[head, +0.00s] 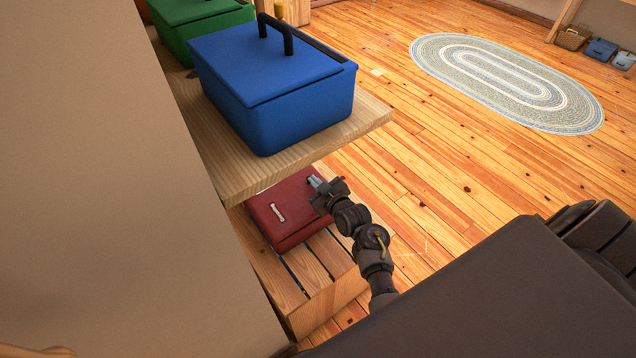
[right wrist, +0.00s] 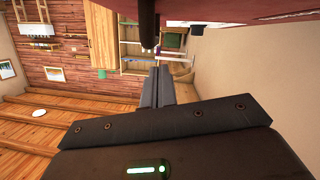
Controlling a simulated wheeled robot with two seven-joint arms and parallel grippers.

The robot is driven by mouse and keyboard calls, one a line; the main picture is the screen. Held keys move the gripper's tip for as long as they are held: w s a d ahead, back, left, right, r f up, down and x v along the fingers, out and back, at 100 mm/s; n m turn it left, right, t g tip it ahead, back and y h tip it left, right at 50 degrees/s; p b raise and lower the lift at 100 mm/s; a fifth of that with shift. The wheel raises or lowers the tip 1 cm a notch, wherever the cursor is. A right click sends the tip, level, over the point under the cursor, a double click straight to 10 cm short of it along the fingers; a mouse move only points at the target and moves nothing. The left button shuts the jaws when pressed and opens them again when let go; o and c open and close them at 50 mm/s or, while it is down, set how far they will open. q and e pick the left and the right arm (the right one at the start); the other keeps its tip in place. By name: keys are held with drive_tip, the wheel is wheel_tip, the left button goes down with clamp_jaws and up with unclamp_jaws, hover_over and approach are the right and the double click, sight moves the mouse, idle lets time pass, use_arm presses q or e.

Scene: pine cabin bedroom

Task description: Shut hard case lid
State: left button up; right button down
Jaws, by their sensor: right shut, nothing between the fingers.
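A red hard case (head: 286,208) rests on a slatted wooden crate, below a shelf. A pale label or latch shows on it; its lid looks down or nearly down, but I cannot tell whether a gap is left. My right gripper (head: 316,182) is at the case's far right edge, fingers shut and empty; I cannot tell whether they touch it. In the right wrist view the shut grey fingers (right wrist: 157,86) point away from the camera, and a red surface (right wrist: 225,16) of the case fills the top edge. My left gripper is not in view.
A wooden shelf (head: 372,118) overhangs the crate (head: 318,296), with a blue case (head: 300,115) and a green case (head: 183,22) on it. A beige panel (head: 110,190) stands at the left. Open plank floor and an oval rug (head: 505,80) lie to the right.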

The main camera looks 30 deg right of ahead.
drive_tip(key=shift+d+f, duration=0.1)
drive_tip(key=shift+f, duration=0.25)
